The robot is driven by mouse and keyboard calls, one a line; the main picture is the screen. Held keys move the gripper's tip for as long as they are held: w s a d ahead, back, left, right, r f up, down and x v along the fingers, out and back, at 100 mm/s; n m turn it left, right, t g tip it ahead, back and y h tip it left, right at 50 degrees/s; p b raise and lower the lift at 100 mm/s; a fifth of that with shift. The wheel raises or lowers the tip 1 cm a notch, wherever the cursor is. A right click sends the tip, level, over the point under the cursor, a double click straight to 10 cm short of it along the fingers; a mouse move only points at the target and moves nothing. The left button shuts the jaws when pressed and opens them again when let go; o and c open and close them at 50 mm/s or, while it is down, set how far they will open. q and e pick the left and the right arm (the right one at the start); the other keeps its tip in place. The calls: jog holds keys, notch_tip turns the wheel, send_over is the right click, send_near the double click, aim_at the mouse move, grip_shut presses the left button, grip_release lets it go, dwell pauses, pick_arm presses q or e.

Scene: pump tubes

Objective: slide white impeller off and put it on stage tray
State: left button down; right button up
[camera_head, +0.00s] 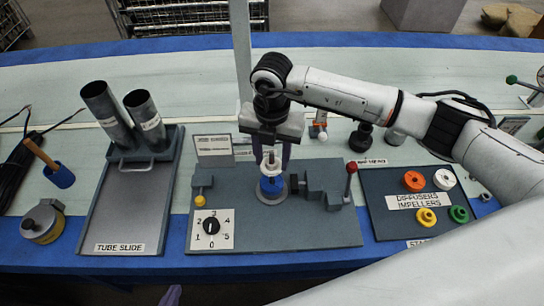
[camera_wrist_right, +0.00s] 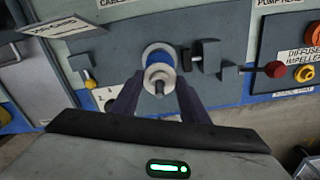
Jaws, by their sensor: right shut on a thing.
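The white impeller (camera_wrist_right: 160,73) sits on an upright metal shaft above a blue ring-shaped part; it also shows in the head view (camera_head: 269,166). My right gripper (camera_wrist_right: 158,92) reaches down over the shaft and is shut on the white impeller, a finger at each side. In the head view the right gripper (camera_head: 271,155) hides part of it. The stage tray (camera_head: 385,226) lies at the right, with orange, white, yellow and green round parts on it. A purple tip of my left gripper (camera_head: 172,296) shows at the bottom edge; its opening is hidden.
The pump fixture (camera_head: 300,235) has a dial and a red-knobbed clamp lever (camera_head: 350,171) close right of the shaft. The tube slide (camera_head: 130,215) with two grey tubes stands at left. A sign (camera_head: 213,148) stands behind the shaft. The front of the stage tray looks clear.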

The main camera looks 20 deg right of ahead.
jog(key=shift+r+p, duration=2.1)
jog(key=shift+r, duration=2.4)
